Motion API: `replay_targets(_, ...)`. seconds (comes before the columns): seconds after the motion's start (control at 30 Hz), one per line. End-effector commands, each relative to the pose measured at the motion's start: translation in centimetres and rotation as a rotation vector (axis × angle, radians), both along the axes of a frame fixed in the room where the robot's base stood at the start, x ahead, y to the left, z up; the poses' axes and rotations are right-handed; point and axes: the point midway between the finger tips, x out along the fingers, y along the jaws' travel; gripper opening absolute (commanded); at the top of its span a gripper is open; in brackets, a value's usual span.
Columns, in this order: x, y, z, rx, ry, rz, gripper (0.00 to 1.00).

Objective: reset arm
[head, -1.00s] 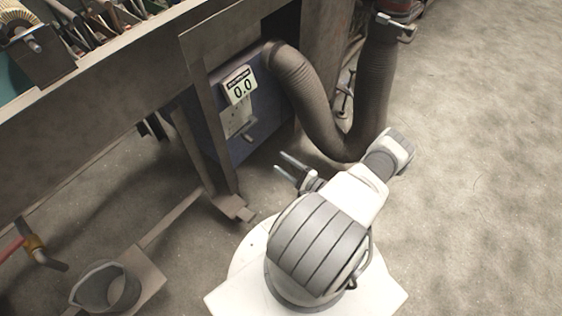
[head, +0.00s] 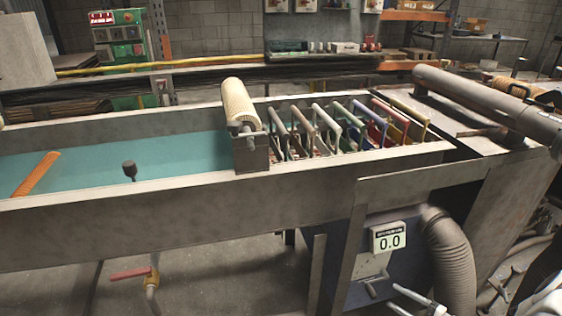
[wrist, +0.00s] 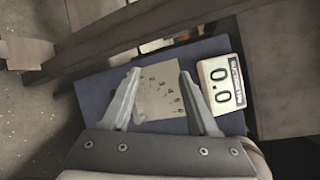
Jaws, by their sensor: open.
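My gripper (wrist: 163,100) is open and empty in the wrist view, its two fingers spread apart. Between and beyond the fingers is a blue box with a grey numbered plate (wrist: 160,97). A white display reading 0.0 (wrist: 221,84) is to the right of the fingers. In the head view part of my gripper (head: 408,304) shows at the bottom edge, in front of the blue box (head: 350,277) under the machine. The display (head: 389,240) is above it there. Most of my arm is outside the head view.
A ribbed hose (head: 450,262) curves down right of the box, close to my gripper. The long metal trough (head: 120,222) holds a teal surface, a roller (head: 240,104) and several coloured frames (head: 375,125). A red-handled valve (head: 133,272) hangs below. Metal legs flank the box.

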Motion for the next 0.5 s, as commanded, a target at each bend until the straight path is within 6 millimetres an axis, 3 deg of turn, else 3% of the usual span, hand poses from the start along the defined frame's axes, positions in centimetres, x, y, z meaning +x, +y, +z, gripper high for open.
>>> replay_targets(0.03,0.7,0.4,1.9,-0.033,0.009,0.053,0.61)
replay_targets(0.2,2.2,2.4,7.1,-0.126,0.053,0.209,0.61)
replay_targets(0.5,3.5,6.8,16.3,-0.32,0.124,0.439,0.61)
